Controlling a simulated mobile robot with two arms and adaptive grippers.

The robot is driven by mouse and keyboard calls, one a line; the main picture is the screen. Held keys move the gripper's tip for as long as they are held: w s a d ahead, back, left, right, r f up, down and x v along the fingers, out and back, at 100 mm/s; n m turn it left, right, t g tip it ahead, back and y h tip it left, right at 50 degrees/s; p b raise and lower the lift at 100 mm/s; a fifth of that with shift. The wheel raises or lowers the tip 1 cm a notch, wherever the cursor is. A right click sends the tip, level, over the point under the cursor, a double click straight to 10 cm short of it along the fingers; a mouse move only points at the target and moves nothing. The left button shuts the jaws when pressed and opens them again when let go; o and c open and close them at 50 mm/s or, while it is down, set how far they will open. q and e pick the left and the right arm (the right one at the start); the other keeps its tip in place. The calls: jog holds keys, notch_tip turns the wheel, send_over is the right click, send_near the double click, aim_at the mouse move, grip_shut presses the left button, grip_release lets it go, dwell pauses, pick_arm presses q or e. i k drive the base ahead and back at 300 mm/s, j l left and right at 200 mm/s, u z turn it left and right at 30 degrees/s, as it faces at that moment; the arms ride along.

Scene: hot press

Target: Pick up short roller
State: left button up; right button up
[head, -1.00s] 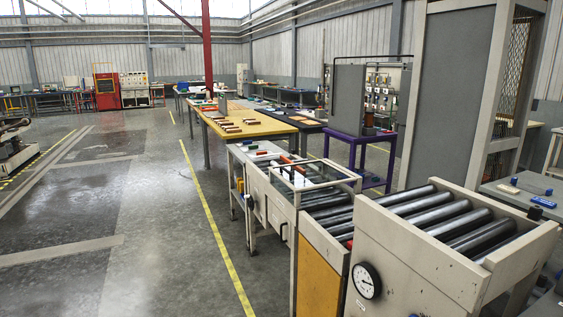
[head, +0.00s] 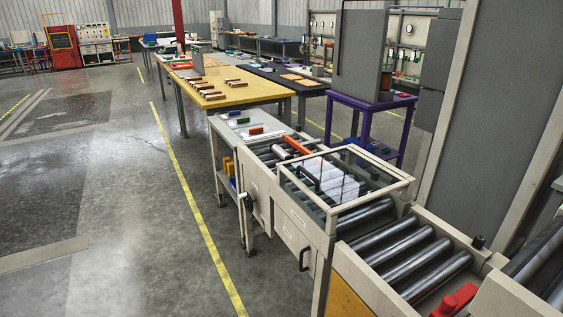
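Neither of my grippers is in the head view. I cannot tell for sure which thing is the short roller. Several dark metal rollers (head: 420,262) sit side by side in the near beige conveyor frame. More rollers show in the farther section, partly behind a glass-topped guard (head: 346,180). An orange bar (head: 297,145) lies across the conveyor just beyond the guard. A small black cylinder (head: 478,242) stands on the conveyor frame's right rail.
A red part (head: 456,300) sits at the near end of the conveyor. A yellow-topped table (head: 232,92) with brown blocks and a purple stand (head: 371,110) stand beyond. A tall grey panel (head: 510,110) blocks the right. The floor (head: 100,215) at left is open.

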aim_at(274, 147)
jog(key=i+j+u, duration=0.1)
jog(key=i+u, duration=0.2)
jog(key=u, duration=0.15)
jog(key=i+j+u, duration=0.15)
jog(key=i+u, duration=0.15)
jog(key=i, duration=0.15)
jog(key=i+u, duration=0.3)
jog(key=i, duration=4.05)
jog(key=i+j+z, duration=0.1)
jog(key=i+z, duration=0.15)
jog(key=i, duration=0.2)
jog(key=i+j+z, duration=0.25)
jog(key=i, duration=0.15)
jog(key=i+j+z, duration=0.25)
jog(key=i, duration=0.2)
jog(key=l+z, duration=0.1)
jog(key=z, duration=2)
